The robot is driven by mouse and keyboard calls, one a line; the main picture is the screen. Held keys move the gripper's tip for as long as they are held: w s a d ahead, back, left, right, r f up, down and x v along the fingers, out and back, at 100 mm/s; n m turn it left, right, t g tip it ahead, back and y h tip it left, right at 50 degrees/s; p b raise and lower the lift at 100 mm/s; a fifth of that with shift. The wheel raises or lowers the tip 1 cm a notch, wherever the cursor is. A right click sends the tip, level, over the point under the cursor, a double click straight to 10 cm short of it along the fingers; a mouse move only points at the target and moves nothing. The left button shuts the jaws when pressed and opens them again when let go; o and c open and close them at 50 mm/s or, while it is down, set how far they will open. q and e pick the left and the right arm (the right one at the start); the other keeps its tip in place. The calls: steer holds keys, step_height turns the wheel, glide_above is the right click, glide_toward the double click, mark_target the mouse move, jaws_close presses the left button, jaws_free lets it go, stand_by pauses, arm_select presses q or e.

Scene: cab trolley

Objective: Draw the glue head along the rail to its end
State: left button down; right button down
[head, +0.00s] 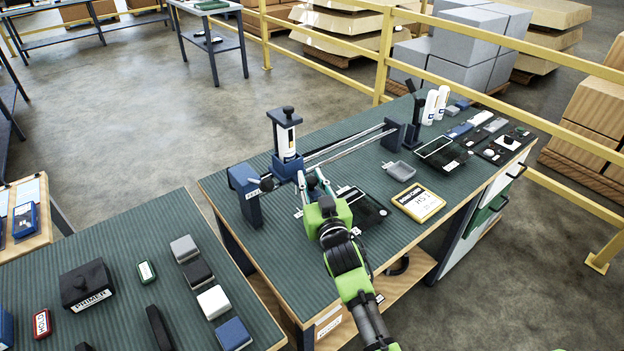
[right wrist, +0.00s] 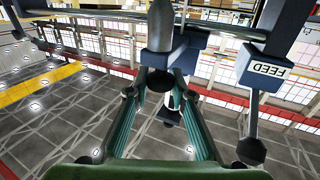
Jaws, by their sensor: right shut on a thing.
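The glue head (head: 287,150) is an upright white cartridge with a dark cap in a blue carriage. It sits on the twin-bar rail (head: 345,146) near its left end, close to the left end block (head: 246,190). The right end block (head: 394,135) stands far along the rail. My right gripper (head: 310,180) is at the front of the glue head, shut on its dark handle. In the right wrist view the fingers (right wrist: 166,85) close around the handle below the carriage (right wrist: 168,58). The block marked FEED (right wrist: 266,70) is to the right there. My left gripper is out of view.
White bottles (head: 430,106) stand beyond the right end block. The rail between carriage and right block looks clear.

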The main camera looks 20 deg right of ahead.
steer(key=c, duration=1.7)
jaws_free()
steer(key=s, duration=1.2)
steer(key=shift+a, duration=0.3)
steer(key=shift+f, duration=0.1)
